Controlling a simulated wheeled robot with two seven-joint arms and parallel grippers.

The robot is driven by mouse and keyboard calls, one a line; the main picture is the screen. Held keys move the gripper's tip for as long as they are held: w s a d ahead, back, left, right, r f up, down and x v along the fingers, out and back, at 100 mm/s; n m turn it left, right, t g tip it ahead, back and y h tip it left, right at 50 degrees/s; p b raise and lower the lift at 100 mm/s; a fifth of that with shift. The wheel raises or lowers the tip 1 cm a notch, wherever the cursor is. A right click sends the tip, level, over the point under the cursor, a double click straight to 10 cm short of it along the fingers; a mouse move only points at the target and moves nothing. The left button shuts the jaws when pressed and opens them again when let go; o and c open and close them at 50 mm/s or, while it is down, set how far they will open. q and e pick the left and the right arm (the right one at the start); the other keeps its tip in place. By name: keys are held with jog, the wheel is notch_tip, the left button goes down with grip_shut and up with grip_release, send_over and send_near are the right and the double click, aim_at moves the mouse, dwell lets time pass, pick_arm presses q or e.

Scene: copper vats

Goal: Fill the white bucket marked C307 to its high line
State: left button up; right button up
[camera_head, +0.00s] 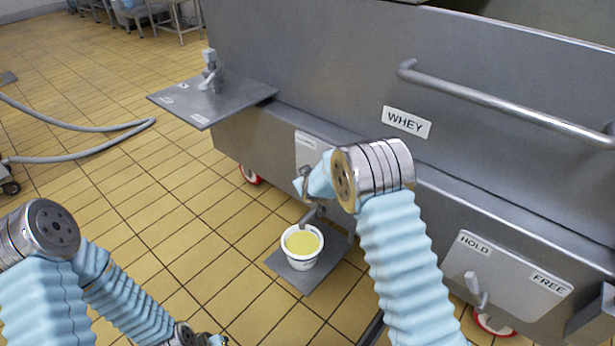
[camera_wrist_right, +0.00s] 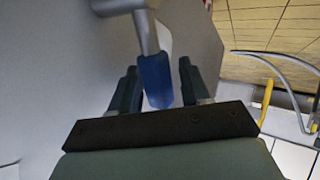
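The white bucket (camera_head: 301,262) stands upright on a grey floor plate under a metal spout (camera_head: 313,213). Yellowish liquid (camera_head: 302,242) shows inside it, a little below the rim. Its marking and high line are not readable, and I see no clear stream. My right gripper (camera_wrist_right: 157,85) has its fingers on both sides of a blue handle (camera_wrist_right: 155,78) on a metal lever, with narrow gaps visible. In the head view my right wrist hides most of that gripper and the handle. My left gripper (camera_head: 215,340) is at the bottom edge, mostly cut off.
The large steel vat labelled WHEY (camera_head: 407,122) fills the right side, with a long rail (camera_head: 500,103). A HOLD/FREE lever (camera_head: 476,290) is at lower right. A side shelf (camera_head: 215,98) juts out left. A grey hose (camera_head: 80,128) lies on open tiled floor.

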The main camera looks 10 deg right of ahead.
jog(key=p+v, duration=0.1)
jog(key=v, duration=1.3)
jog(key=shift+f, duration=0.15)
